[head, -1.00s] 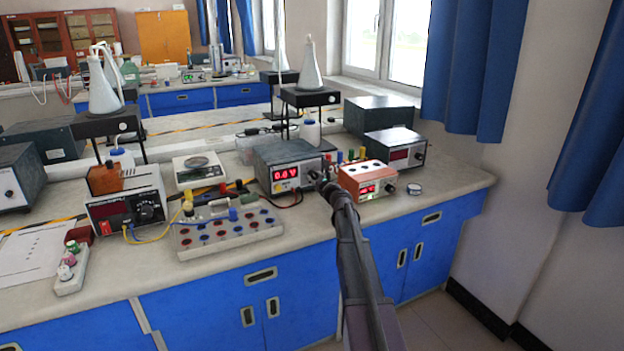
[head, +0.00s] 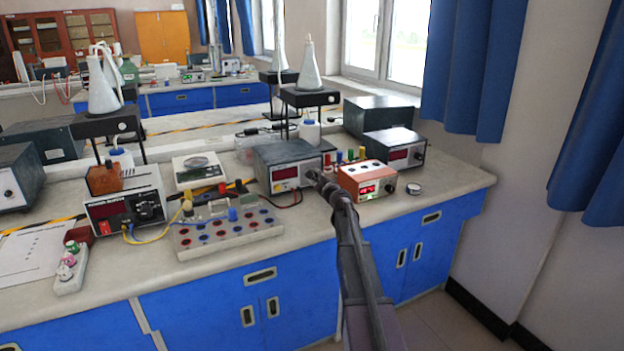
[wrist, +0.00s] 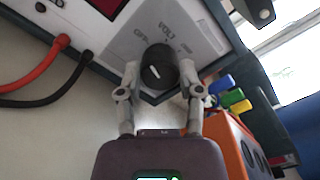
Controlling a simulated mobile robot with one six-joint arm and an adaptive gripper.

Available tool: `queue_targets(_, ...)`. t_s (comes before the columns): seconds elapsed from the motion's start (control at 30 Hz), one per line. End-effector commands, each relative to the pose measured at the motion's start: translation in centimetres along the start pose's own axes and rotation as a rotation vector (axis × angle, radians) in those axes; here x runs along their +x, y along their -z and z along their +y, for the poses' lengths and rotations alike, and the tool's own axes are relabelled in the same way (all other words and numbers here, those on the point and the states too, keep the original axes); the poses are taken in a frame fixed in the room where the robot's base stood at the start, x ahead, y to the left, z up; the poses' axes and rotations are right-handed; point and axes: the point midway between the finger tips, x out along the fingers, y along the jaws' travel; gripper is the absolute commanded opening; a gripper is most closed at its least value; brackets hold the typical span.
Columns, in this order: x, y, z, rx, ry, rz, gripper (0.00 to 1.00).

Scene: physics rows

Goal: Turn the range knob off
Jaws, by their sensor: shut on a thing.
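The meter box (head: 287,152) with the range knob stands mid-bench, and its front display (head: 285,174) is dark. The black round knob (wrist: 157,66) has a white mark and sits on a pale panel (wrist: 185,32) printed "VOLT" and "OFF" in the wrist view. My gripper (wrist: 160,78) is shut on the knob, with a finger on either side. In the head view my gripper (head: 316,180) reaches the box's lower right front and mostly hides the knob.
An orange-fronted box (head: 367,180) with a lit red display stands close to the right of my gripper. Red and black leads (wrist: 35,75) plug into the meter's front. A terminal board (head: 225,232) lies to the left.

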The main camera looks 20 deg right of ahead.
Motion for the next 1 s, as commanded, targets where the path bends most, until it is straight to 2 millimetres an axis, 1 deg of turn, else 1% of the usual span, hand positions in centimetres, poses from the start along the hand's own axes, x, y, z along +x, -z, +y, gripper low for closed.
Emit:
queue_targets(0.13,0.14,-0.08,0.04,-0.079,-0.001,-0.001,0.0)
queue_targets(0.3,0.17,-0.08,0.05,-0.13,0.0,-0.001,0.0)
queue_targets(0.77,0.21,-0.1,0.06,-0.147,0.0,-0.001,0.0)
queue_targets(0.8,0.21,-0.1,0.06,-0.147,0.0,-0.001,0.56)
queue_targets(0.9,0.19,-0.11,0.07,-0.147,0.0,-0.001,0.82)
queue_targets(1.0,0.15,-0.11,0.08,-0.147,0.0,-0.001,0.82)
